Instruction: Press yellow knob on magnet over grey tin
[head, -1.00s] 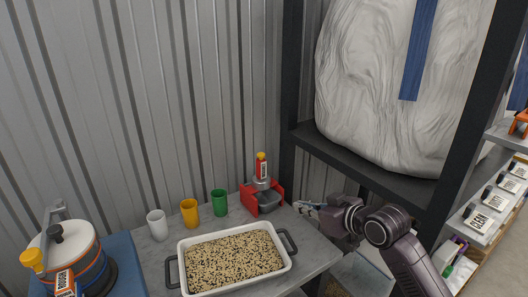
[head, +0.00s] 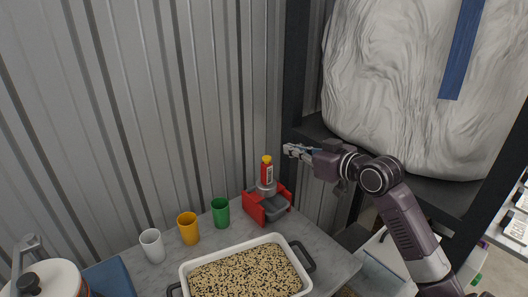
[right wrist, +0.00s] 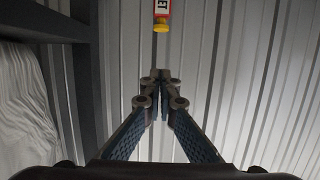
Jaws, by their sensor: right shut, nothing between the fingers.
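The magnet (head: 267,175) is a red upright handle with a white label and a yellow knob (head: 267,159) on top. It stands on a silver-grey disc over the grey tin (head: 274,204), which sits in a red holder (head: 254,206). My right gripper (head: 288,150) is shut and empty, just right of the knob and slightly higher in the head view, apart from it. In the right wrist view the shut fingertips (right wrist: 160,75) show below the yellow knob (right wrist: 161,28), with a visible gap. My left gripper is out of view.
A tray of speckled grains (head: 247,272) stands in front of the holder. Green (head: 220,212), yellow (head: 188,228) and white (head: 152,245) cups stand to the left. A dark shelf post (head: 297,75) rises behind my right gripper; a corrugated wall is behind.

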